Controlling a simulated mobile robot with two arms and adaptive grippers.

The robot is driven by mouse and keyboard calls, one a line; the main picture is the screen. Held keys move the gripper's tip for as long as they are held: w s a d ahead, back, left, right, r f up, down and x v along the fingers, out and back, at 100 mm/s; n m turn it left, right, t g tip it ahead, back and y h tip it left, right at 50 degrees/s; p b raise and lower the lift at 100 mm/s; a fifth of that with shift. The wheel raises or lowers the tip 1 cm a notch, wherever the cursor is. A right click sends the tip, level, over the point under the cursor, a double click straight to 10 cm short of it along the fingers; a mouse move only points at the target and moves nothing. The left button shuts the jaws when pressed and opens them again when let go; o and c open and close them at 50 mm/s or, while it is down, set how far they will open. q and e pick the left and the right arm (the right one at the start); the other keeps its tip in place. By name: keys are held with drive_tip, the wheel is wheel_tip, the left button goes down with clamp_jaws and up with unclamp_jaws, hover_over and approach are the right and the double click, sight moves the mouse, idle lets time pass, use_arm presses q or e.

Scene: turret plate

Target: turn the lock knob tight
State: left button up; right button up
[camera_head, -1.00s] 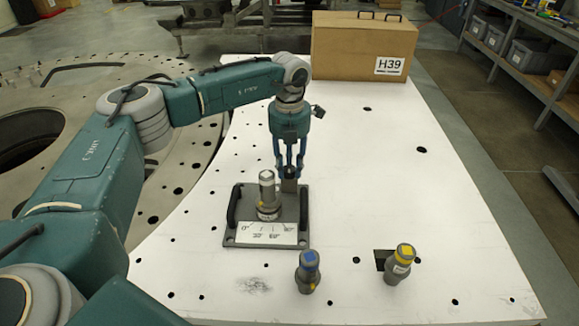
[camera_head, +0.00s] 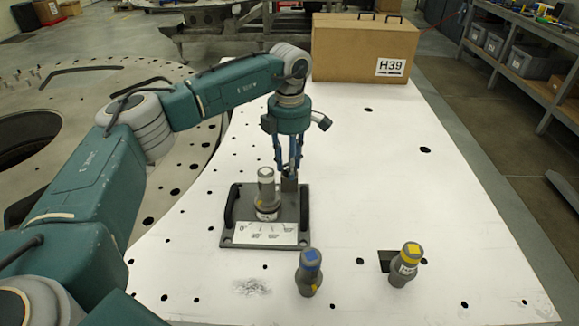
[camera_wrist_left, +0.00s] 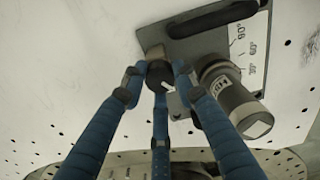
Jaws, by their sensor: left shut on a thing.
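The dark round lock knob (camera_wrist_left: 158,74) sits by a small block (camera_head: 290,186) at the far right corner of the grey turret plate (camera_head: 295,212). My left gripper (camera_head: 288,170) comes down from above. Its three blue fingers are shut on the knob, as the left wrist view (camera_wrist_left: 157,80) shows. In the head view the fingers mostly hide the knob. A grey cylinder (camera_head: 266,190) stands upright on the plate beside the fingers, and it also shows in the wrist view (camera_wrist_left: 232,95). A white angle scale (camera_head: 265,233) lies at the plate's front. My right gripper is out of view.
Black handles (camera_head: 230,207) flank the plate. A blue-topped cylinder (camera_head: 309,272) and a yellow-topped cylinder (camera_head: 405,265) stand in front on the white table (camera_head: 400,180). A cardboard box (camera_head: 345,50) marked H39 stands at the back. The table's right side is mostly clear.

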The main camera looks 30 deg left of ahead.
use_arm(q)
drive_tip(key=m, duration=0.3)
drive_tip(key=shift+w+r+m+b, duration=0.1)
drive_tip(key=shift+m+b, duration=0.2)
drive_tip(key=shift+b, duration=0.05)
drive_tip(key=shift+m, duration=1.7)
drive_tip(key=shift+r, duration=0.1)
drive_tip(key=o, duration=1.1)
drive_tip(key=shift+o, duration=0.2)
wheel_tip(320, 180, up, 12)
